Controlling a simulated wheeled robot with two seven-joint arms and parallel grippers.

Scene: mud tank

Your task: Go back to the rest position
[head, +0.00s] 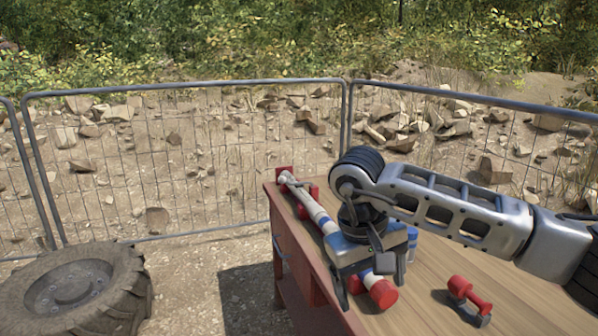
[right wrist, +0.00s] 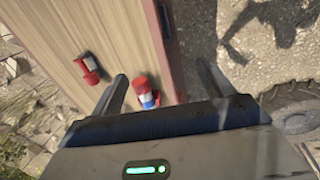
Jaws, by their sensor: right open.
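My right gripper (head: 372,296) hangs over the left edge of the wooden table (head: 425,310), jaws open and pointing down. In the right wrist view its two fingers (right wrist: 162,70) are well apart with nothing gripped between them. A red, white and blue cylinder (head: 381,294) lies under the gripper in the head view. It also shows in the right wrist view (right wrist: 146,92), near the table edge and below the fingers. My left gripper is not in view.
A small red piece (head: 472,295) lies on the table at right. A long pale tool with red ends (head: 310,205) lies along the far left edge, partly hidden by my gripper. A tire (head: 115,300) lies on the ground at left. A wire fence (head: 200,165) stands behind.

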